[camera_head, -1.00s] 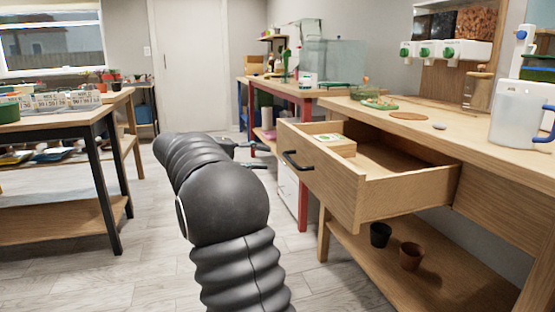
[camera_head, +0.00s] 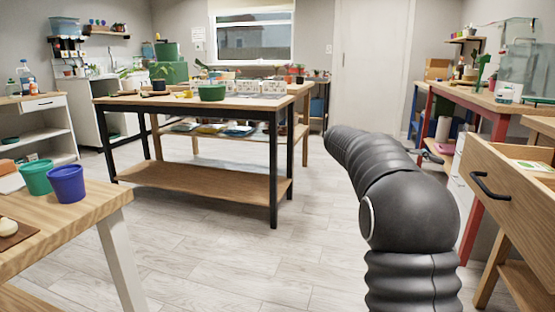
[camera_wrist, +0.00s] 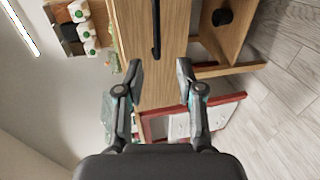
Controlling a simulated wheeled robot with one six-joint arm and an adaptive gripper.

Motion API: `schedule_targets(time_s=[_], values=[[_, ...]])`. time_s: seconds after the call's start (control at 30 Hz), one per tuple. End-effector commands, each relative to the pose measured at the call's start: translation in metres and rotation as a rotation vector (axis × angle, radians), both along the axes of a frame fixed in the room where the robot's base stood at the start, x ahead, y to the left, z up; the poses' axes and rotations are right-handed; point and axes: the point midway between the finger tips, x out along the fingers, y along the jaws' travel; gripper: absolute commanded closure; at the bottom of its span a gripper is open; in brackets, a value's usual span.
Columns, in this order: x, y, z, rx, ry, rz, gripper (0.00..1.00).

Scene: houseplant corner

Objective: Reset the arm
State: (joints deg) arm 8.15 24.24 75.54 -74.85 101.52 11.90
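My arm reaches forward on the right side of the head view. The tips of my gripper (camera_head: 432,153) show only partly behind it, close to the pulled-out drawer. In the wrist view my gripper (camera_wrist: 159,76) has its two fingers apart with nothing between them. The wooden drawer (camera_head: 508,200) stands open at the right edge of the head view. Its black handle (camera_head: 490,187) also shows in the wrist view (camera_wrist: 156,30), beyond the fingertips and apart from them.
A black-legged table (camera_head: 230,108) with trays and pots stands in the middle. A red-framed bench (camera_head: 471,222) stands behind the drawer. The floor (camera_head: 230,262) between is clear.

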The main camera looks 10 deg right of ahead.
Motion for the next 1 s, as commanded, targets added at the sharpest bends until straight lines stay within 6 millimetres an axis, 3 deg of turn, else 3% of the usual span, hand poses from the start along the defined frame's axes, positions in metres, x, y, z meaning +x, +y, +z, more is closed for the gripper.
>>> schedule_targets(time_s=[0.07, 0.23, 0.3, 0.5, 0.7, 1.0], values=[[0.009, 0.0, -0.016, 0.06, 0.003, 0.046, 0.63], [0.017, 0.008, -0.079, 0.238, 0.048, 0.136, 0.63], [0.012, 0.017, -0.103, 0.331, 0.053, 0.175, 0.63], [-0.019, 0.061, -0.146, 0.588, 0.004, 0.278, 0.63], [-0.065, 0.12, -0.163, 0.815, -0.106, 0.365, 0.63], [-0.142, 0.204, -0.162, 1.071, -0.329, 0.454, 0.63]])
